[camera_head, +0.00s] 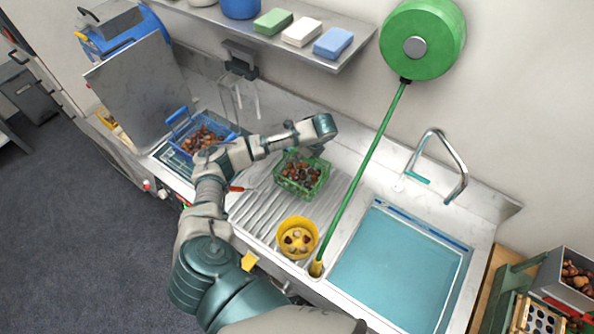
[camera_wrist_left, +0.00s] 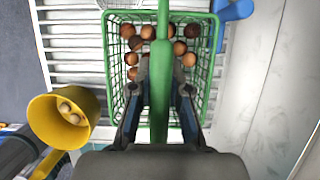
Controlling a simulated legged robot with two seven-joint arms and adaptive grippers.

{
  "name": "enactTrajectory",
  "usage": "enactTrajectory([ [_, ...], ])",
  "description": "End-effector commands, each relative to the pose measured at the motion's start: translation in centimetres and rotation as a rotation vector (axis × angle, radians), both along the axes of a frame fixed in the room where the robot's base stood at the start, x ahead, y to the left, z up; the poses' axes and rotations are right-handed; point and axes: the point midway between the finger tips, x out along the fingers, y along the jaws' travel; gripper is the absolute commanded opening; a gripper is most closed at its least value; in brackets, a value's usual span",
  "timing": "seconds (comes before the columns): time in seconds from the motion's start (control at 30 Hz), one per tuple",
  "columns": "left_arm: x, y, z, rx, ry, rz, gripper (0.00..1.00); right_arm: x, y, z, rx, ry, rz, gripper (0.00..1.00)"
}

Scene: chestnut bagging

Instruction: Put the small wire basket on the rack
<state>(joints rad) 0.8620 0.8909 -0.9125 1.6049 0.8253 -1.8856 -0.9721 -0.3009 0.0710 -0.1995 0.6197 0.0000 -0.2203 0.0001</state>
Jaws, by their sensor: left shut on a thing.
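The small wire basket (camera_head: 296,186) is green and holds several brown chestnuts. It sits on or just above the ribbed metal drainboard (camera_head: 262,215), left of the sink; I cannot tell whether its base touches. In the left wrist view the basket (camera_wrist_left: 208,70) lies straight below the camera, with its green handle bar (camera_wrist_left: 160,70) running up the middle. My left gripper (camera_wrist_left: 160,98) is shut on that handle, one finger on each side. In the head view my arm hides the fingertips. My right gripper is not in view.
A yellow cup (camera_head: 283,233) with pale chestnuts stands nearer me. A blue basket (camera_head: 187,122) of chestnuts is at the left. A green pole (camera_head: 372,158) slants beside the sink (camera_head: 395,275). A wire hanger (camera_head: 238,95) is on the wall.

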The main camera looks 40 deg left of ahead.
Motion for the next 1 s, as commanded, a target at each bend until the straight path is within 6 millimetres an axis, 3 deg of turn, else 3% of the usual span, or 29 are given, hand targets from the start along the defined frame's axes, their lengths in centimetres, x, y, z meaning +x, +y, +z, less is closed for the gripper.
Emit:
enactTrajectory([
  [0.33,0.0,0.0,-4.7,-0.001,0.000,0.001,0.00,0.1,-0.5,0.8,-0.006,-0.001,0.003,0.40],
  [0.63,0.0,0.2,-5.4,-0.003,-0.003,0.001,0.00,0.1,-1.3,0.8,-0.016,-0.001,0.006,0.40],
  [0.67,0.0,0.2,-5.5,-0.003,-0.002,0.001,0.24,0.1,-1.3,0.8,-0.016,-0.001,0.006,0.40],
  [0.73,0.0,0.2,-5.5,-0.003,-0.002,0.001,0.41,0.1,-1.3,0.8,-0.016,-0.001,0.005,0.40],
  [1.0,0.0,0.0,-5.4,-0.002,-0.001,0.001,0.41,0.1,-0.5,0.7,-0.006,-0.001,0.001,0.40],
])
